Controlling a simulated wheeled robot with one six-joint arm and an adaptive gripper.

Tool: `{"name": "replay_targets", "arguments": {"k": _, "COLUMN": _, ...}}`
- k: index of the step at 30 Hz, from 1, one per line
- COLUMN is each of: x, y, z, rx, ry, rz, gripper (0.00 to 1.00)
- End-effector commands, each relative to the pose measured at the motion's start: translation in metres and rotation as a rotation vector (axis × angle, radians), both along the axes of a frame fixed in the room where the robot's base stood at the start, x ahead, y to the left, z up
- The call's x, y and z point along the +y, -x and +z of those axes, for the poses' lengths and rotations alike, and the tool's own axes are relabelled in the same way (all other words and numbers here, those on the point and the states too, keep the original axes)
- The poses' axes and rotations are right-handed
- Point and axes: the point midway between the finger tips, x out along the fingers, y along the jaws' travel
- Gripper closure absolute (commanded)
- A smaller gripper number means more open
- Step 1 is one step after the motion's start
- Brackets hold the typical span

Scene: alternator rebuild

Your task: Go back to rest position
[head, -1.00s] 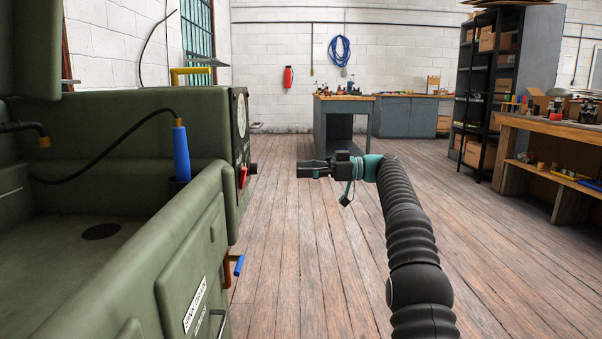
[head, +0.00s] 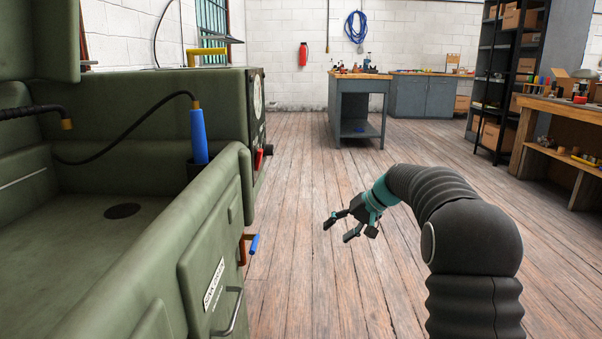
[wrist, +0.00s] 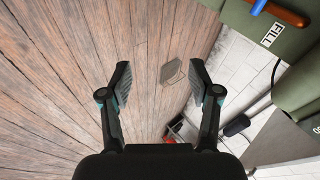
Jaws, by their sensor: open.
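My gripper (head: 337,229) is open and empty in the head view, tilted downward over bare wooden floor. It is to the right of the green parts washer (head: 75,217) and apart from it. My arm bends over from the lower right. In the wrist view, the two fingers of my gripper (wrist: 159,85) are spread wide with nothing between them. Floorboards lie behind them.
The washer's blue-handled lever (head: 253,244) sticks out toward the open floor. A blue brush (head: 199,137) stands at its rim. A grey workbench (head: 359,105) stands ahead. Shelving and a wooden bench (head: 560,110) are at right. The middle floor is clear.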

Motion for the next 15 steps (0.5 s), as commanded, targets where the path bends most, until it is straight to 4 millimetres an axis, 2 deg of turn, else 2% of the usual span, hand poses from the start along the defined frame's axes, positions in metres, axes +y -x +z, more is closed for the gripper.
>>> {"name": "replay_targets", "arguments": {"k": 1, "x": -0.003, "y": 0.021, "z": 0.006, "rx": 0.026, "ry": 0.042, "rz": -0.025, "gripper": 0.38}}
{"name": "replay_targets", "arguments": {"k": 15, "x": -0.038, "y": 0.200, "z": 0.024, "rx": 0.120, "ry": 0.382, "rz": -0.177, "gripper": 0.38}}
